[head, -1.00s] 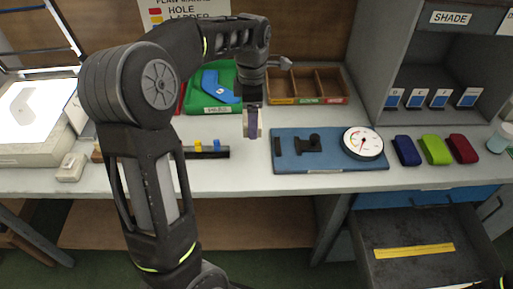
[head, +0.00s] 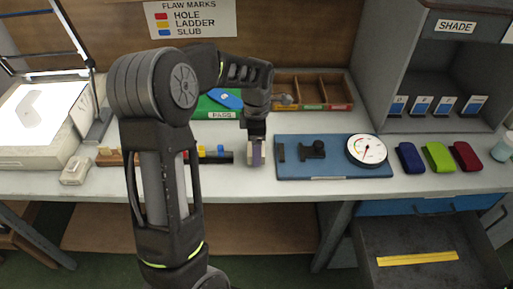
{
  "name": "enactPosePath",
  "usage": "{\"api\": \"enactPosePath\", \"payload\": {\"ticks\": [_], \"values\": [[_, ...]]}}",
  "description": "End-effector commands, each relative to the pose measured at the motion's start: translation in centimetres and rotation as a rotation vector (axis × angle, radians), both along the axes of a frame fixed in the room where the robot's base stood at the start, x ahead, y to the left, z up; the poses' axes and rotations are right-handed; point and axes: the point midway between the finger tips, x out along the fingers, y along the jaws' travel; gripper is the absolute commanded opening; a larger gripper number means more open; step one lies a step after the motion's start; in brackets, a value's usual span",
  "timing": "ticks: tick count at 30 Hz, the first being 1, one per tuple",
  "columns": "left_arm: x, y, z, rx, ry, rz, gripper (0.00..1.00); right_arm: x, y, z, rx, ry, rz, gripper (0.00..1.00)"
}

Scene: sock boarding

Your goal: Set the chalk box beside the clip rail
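The fingers are small and partly hidden, and I cannot tell whether the block touches the table. The clip rail (head: 228,158) is a dark bar with yellow and blue clips, just left of the block with a narrow gap. My arm hides the middle of the rail; a brown part with red and yellow clips shows left of the arm. My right gripper is not in view.
A blue board (head: 330,170) with a dial gauge (head: 366,150) lies close right of the block. Behind are a green tray (head: 205,108) and a wooden divided tray (head: 312,90). Blue, green and red cases lie at right. An open drawer (head: 430,275) juts out below.

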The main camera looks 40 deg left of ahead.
Motion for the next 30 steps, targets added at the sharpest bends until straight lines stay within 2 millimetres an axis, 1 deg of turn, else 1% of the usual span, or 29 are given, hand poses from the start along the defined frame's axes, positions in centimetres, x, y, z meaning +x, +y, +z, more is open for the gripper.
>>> {"api": "enactPosePath", "payload": {"ticks": [1,3,11,14,15,23,30], "values": [[-0.06,0.02,-0.65,0.000,0.002,0.001,0.35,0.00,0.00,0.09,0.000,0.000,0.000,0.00],[-0.05,0.04,-1.15,0.000,0.001,0.001,0.35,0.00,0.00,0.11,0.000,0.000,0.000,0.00],[0.01,0.02,-1.24,0.001,-0.001,0.000,0.35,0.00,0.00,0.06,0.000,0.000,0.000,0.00],[0.01,0.01,-1.55,0.000,-0.001,0.000,0.35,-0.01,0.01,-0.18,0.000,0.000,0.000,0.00],[0.01,0.00,-1.59,0.000,-0.001,0.000,0.77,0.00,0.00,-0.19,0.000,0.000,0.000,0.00],[0.01,0.01,-1.49,0.000,-0.001,0.000,0.98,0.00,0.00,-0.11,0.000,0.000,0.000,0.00],[0.00,0.01,-1.43,0.000,-0.001,0.000,0.98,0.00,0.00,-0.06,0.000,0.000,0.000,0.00]]}}
